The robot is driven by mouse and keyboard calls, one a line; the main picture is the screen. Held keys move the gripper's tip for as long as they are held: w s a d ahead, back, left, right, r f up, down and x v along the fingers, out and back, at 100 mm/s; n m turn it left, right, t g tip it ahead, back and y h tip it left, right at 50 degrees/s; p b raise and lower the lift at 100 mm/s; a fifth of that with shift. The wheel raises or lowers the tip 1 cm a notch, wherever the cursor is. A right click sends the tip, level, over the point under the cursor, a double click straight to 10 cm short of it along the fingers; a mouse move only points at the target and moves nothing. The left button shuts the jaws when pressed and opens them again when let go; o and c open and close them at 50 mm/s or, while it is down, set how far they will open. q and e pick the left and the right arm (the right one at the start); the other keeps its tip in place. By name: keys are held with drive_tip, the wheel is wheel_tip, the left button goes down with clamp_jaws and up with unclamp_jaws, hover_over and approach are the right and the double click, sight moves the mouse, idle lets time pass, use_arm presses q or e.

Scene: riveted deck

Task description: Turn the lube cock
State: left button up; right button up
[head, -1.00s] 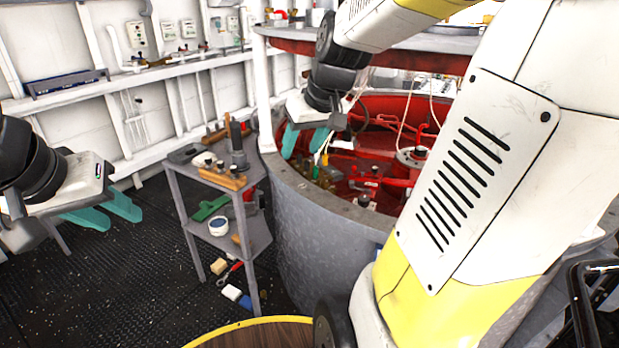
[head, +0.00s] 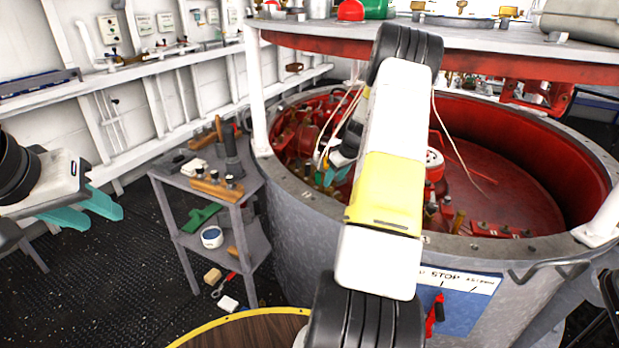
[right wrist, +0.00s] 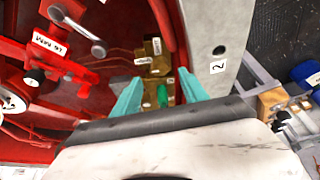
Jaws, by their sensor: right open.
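A brass fitting (right wrist: 152,52) with small white tags sits inside the red well, close to its rim, in the right wrist view. A green part (right wrist: 162,95) shows just below it, between my fingers. I cannot tell for sure which piece is the lube cock. My right gripper (right wrist: 160,92) is open, its teal fingers on either side of the green part; I see no contact. In the head view my right gripper (head: 331,176) is low inside the rim, partly hidden by my arm. My left gripper (head: 92,206) is open and empty at the left.
The grey well rim (head: 303,196) runs close beside my right gripper. A red lever with a grey crank (right wrist: 77,28) is to its left in the wrist view. A grey shelf stand (head: 205,183) with tools is left of the well. A tabletop (head: 455,37) overhangs the well.

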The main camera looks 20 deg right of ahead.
sight(330, 188)
drive_tip(key=x, duration=0.5)
drive_tip(key=shift+f, duration=0.15)
clamp_jaws()
